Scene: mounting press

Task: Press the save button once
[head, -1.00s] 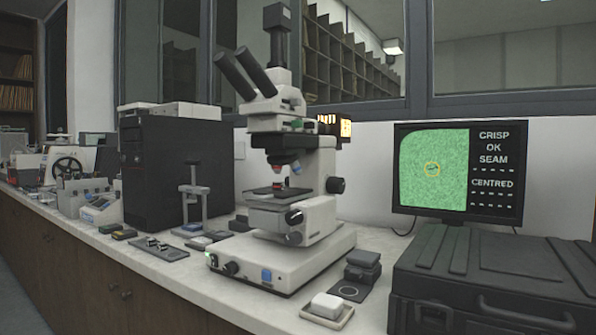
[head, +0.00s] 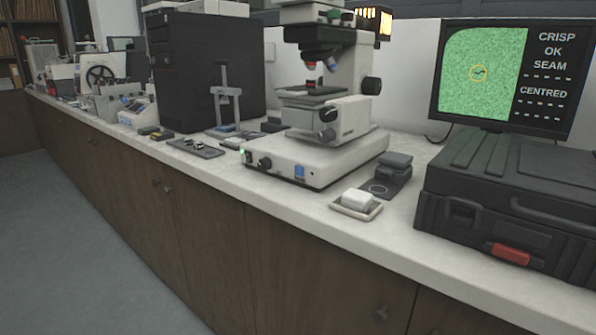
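A microscope (head: 345,155) with a white base stands on the bench. On the front of its base is a blue square button (head: 299,171), which may be the save button; no label on it is legible. A black knob (head: 265,163) and a small green light (head: 242,152) are to its left on the same face. A monitor (head: 482,73) shows a green picture with a dark squiggle in a yellow ring, and the words CRISP OK SEAM and CENTRED. Neither of my grippers is in view.
A dark case (head: 520,200) with a red latch takes up the bench's right end. A small dish with a white block (head: 356,200) sits near the front edge. A black box (head: 205,70) stands behind left. The floor (head: 70,230) in front is clear.

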